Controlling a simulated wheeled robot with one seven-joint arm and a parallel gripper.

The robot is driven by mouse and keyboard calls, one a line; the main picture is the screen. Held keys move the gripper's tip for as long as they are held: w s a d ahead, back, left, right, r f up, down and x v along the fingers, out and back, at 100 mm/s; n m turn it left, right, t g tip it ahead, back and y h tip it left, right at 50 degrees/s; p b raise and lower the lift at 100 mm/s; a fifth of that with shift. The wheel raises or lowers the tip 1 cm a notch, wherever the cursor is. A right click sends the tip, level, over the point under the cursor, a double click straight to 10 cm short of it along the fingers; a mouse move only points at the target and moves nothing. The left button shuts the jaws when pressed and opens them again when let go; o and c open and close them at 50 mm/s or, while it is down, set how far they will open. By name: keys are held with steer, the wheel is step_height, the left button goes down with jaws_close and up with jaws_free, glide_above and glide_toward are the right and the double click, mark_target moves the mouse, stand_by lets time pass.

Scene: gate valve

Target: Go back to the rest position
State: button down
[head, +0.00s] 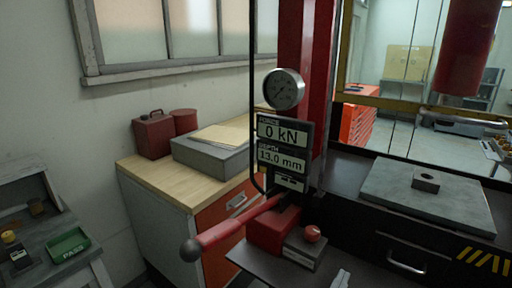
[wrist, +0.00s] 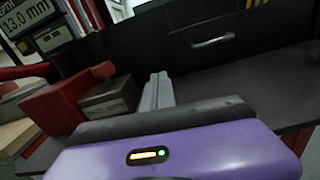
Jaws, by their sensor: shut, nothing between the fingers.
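My gripper (head: 341,279) shows only as a light grey fingertip at the bottom edge of the head view. In the wrist view its two grey fingers (wrist: 157,90) are together, with nothing between them, in front of a purple housing. They are over or near the dark shelf of a red press (head: 300,60). The press's red lever (head: 235,230) with a dark ball end sticks out to the left.
The display (head: 283,145) reads 0 kN and 13.0 mm, below a round gauge (head: 284,89). A small holed block (head: 426,180) sits on a grey plate (head: 430,205) at right. A wooden-topped cabinet (head: 150,172) and a green PASS tray (head: 69,244) are at left.

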steer(key=a+y, duration=0.1)
steer(key=w+a+m+t+y, duration=0.1)
steer(key=a+m, duration=0.1)
steer(key=shift+w+a+r+y, duration=0.3)
steer(key=shift+w+a+y, duration=0.05)
steer(key=shift+a+y, duration=0.05)
steer(key=shift+s+a+f+m+t+y, duration=0.1)
steer(key=shift+a+f+m+t+y, duration=0.15)
steer(key=shift+a+m+y, duration=0.3)
steer(key=shift+s+a+f+m+t+y, duration=0.15)
steer(key=shift+a+m+t+y, duration=0.15)
steer(key=shift+a+y, duration=0.35)
steer(key=s+a+f+m+y, duration=0.2)
steer(key=s+f+m+y, duration=0.2)
steer(key=s+m+y, duration=0.4)
steer(key=s+d+m+h, duration=0.1)
steer(key=s+d+m, duration=0.2)
steer(key=s, duration=0.7)
steer(key=s+d+r+m+g+h, duration=0.1)
steer(key=s+d+m, duration=0.2)
steer(key=s+m, duration=0.5)
steer(key=s+d+r+m+g, duration=0.1)
steer(key=s+d+m, duration=0.2)
steer(key=s, duration=1.1)
steer(key=shift+m+h, duration=0.4)
steer(key=shift+m, duration=0.75)
